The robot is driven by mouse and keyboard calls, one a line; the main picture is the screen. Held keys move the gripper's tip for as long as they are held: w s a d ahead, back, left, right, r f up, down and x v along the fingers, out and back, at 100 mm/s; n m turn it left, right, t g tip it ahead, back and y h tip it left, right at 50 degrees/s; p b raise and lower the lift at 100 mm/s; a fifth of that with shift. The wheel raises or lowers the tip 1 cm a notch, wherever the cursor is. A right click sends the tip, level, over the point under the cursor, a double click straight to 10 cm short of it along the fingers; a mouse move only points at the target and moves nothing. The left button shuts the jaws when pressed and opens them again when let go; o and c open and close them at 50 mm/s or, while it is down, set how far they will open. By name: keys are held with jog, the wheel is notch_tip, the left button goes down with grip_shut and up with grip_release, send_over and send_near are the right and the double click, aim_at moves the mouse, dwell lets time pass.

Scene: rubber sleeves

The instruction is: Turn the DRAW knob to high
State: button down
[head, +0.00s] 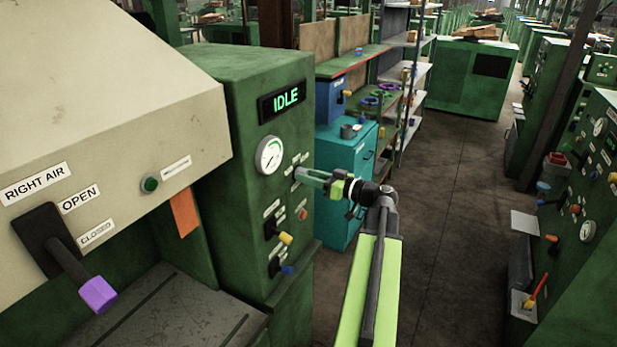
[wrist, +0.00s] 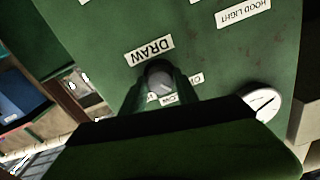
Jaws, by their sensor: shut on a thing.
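The DRAW knob (wrist: 159,72) is a round grey knob beside the DRAW label (wrist: 149,50) on the green panel in the wrist view. My gripper (wrist: 158,86) has one finger on each side of the knob and is shut on it. Small labels beyond the knob are partly covered by the fingers, and I cannot read where the knob points. In the head view my gripper (head: 303,175) reaches the right part of the green panel (head: 242,200), and it hides the knob there.
A round gauge (head: 269,155) and an IDLE display (head: 285,101) are above my gripper. A yellow-tipped lever (head: 286,239) and a blue-tipped lever (head: 287,270) stick out below. A teal cabinet (head: 341,190) stands behind. The floor (head: 450,240) to the right is clear.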

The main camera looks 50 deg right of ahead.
jog(key=shift+m, duration=7.9)
jog(key=c, duration=0.9)
grip_release()
jog(key=shift+s, duration=0.1)
jog(key=v, duration=1.7)
jog(key=shift+s, duration=0.15)
